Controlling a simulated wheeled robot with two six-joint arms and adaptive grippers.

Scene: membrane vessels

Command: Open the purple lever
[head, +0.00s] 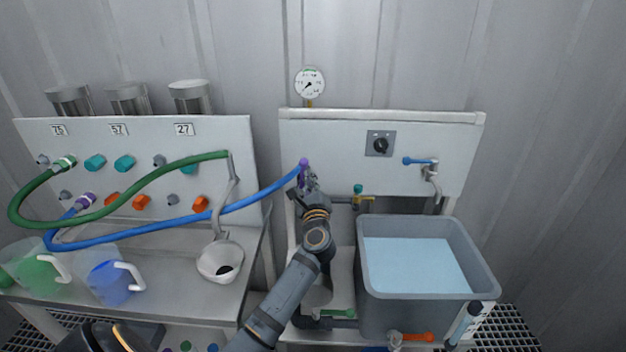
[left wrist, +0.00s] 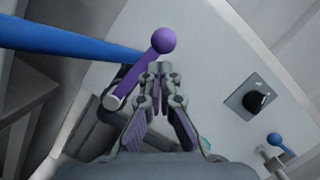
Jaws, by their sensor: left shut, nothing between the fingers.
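The purple lever (head: 303,171) is on the left part of the right-hand panel, at the end of the blue hose. In the left wrist view the purple lever (left wrist: 143,68) slants up to the right from a grey pivot and ends in a round purple knob. My left gripper (head: 308,181) is right at the lever and hides part of it. In the left wrist view my left gripper (left wrist: 158,70) is shut and empty, its tips just right of the lever bar and below the knob. I cannot tell whether they touch it.
The blue hose (head: 258,199) runs left from the lever to the other panel. A black dial (head: 380,144), a blue-handled tap (head: 420,161) and a grey water tub (head: 478,262) are to the right. A pressure gauge (head: 310,84) stands above. Jugs (head: 108,283) stand on the left bench.

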